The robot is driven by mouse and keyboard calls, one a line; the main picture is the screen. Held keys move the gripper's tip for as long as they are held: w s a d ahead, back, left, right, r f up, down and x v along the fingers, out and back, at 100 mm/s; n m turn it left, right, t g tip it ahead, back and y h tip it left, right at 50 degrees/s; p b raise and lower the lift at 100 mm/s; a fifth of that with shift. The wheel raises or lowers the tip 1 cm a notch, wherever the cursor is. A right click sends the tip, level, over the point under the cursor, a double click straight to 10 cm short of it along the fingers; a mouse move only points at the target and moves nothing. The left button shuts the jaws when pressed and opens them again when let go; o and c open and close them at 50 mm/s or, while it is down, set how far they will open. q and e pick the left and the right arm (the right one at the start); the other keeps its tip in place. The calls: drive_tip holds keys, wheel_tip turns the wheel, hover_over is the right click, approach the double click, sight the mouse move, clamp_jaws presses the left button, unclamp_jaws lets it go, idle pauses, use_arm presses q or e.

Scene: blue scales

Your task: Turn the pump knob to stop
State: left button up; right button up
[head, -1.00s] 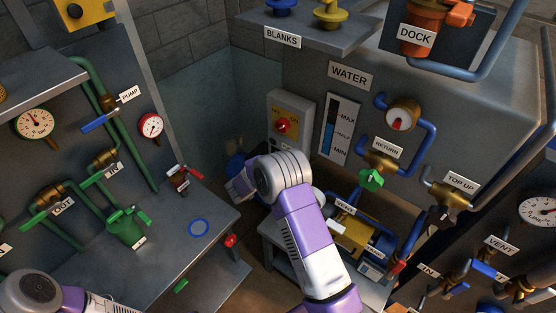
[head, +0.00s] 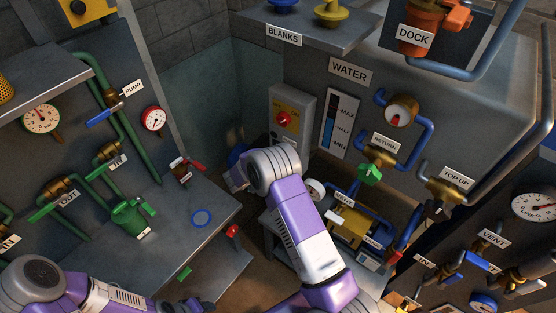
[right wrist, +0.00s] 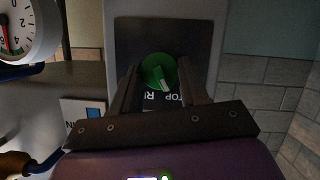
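In the right wrist view a round green knob (right wrist: 158,70) with a white pointer sits on a dark panel (right wrist: 185,38). Part of the lettering "STOP" and an "R" shows beside it, partly hidden by the fingers. The pointer leans to the lower right of that picture. My right gripper (right wrist: 158,90) is open, one finger on each side of the knob; I cannot tell if they touch it. In the head view my right arm hides this gripper and knob. My left gripper (head: 193,304) shows only partly at the bottom edge.
A grey box with a red button (head: 284,118) on yellow stands beside the water level gauge (head: 338,125). A blue-and-yellow pump (head: 350,232) sits right of my right arm. Green pipes, valves and a grey bench (head: 165,250) are at left.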

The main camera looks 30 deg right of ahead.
drive_tip(key=o, duration=0.4)
drive_tip(key=b+v, duration=0.1)
drive_tip(key=v, duration=0.6)
drive_tip(key=shift+s+a+r, duration=0.1)
drive_tip(key=shift+s+a, duration=0.05)
drive_tip(key=shift+a, duration=0.1)
drive_tip(key=s+a+f+n+t+y+b, duration=0.1)
drive_tip(key=s+a+f+n+y+b, duration=0.15)
drive_tip(key=f, duration=0.55)
drive_tip(key=s+a+f+n+t+y+b, duration=0.1)
drive_tip(key=s+a+f+n+y+b, duration=0.2)
drive_tip(key=f, duration=0.5)
drive_tip(key=s+a+f+n+t+y+b, duration=0.1)
drive_tip(key=f+y+b, duration=0.25)
drive_tip(key=f, duration=0.45)
drive_tip(key=s+a+f+n+g+y+b, duration=0.1)
drive_tip(key=s+a+f+g+y, duration=0.1)
drive_tip(key=s, duration=0.5)
drive_tip(key=s+a+f+g+y+b, duration=0.2)
drive_tip(key=s+a+f+y, duration=0.1)
drive_tip(key=s, duration=0.4)
drive_tip(key=s+a+f+n+g+y+b, duration=0.1)
drive_tip(key=s+a+f+g+y+b, duration=0.1)
drive_tip(key=s+a, duration=0.4)
drive_tip(key=shift+s+a+f+n+g+y, duration=0.2)
drive_tip(key=shift+s+f+y, duration=0.1)
drive_tip(key=shift+s+f, duration=0.2)
drive_tip(key=shift+s+a+f+n+g+y, duration=0.15)
drive_tip(key=shift+s+f+y, duration=0.2)
drive_tip(key=shift+s, duration=0.25)
